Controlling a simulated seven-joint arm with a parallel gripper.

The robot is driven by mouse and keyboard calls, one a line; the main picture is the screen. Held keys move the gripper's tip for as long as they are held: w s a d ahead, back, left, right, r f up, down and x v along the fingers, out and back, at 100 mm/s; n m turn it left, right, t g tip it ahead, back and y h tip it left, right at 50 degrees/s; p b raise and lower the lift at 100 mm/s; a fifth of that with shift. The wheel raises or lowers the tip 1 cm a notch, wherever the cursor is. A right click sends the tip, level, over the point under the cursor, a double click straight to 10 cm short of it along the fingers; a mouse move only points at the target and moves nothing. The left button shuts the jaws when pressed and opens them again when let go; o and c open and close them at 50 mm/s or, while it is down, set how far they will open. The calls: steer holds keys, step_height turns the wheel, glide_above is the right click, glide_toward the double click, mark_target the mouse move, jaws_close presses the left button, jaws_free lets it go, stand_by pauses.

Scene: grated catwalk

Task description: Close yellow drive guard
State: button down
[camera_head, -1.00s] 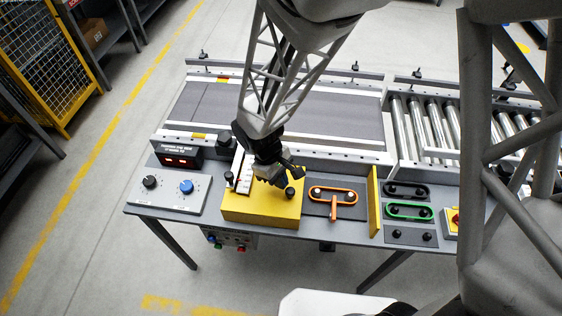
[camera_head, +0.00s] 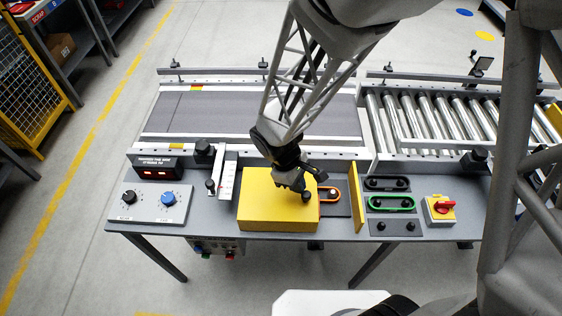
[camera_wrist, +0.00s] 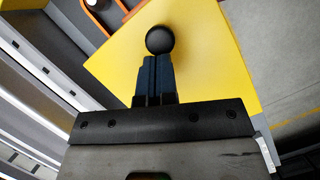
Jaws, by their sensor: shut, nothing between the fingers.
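The yellow drive guard (camera_head: 270,205) is a box-like cover on the front of the bench. It covers the left part of the orange belt loop (camera_head: 327,190), whose right end shows in front of an upright yellow plate (camera_head: 357,195). A gap lies between guard and plate. A black ball knob (camera_wrist: 160,40) stands on the guard's top; in the head view it shows (camera_head: 306,197) near the right edge. My gripper (camera_head: 298,187) is shut and empty at the knob's left side. In the wrist view, the shut fingertips (camera_wrist: 156,60) end right at the knob; contact is unclear.
A white graduated strip (camera_head: 228,182) with a post stands left of the guard. A control panel (camera_head: 150,204) with black and blue knobs is further left. The green belt loop (camera_head: 392,203) and red switch (camera_head: 440,209) sit right of the yellow plate. Conveyor rails run behind.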

steer(key=d, duration=1.1)
steer(key=shift+d, duration=0.25)
steer(key=shift+a, duration=0.15)
steer(key=w+a+r, duration=0.3)
steer(key=a+r, duration=0.3)
steer(key=r, duration=0.3)
steer(key=shift+w+a+r, duration=0.25)
steer(key=shift+r, duration=0.05)
stand_by(0.3)
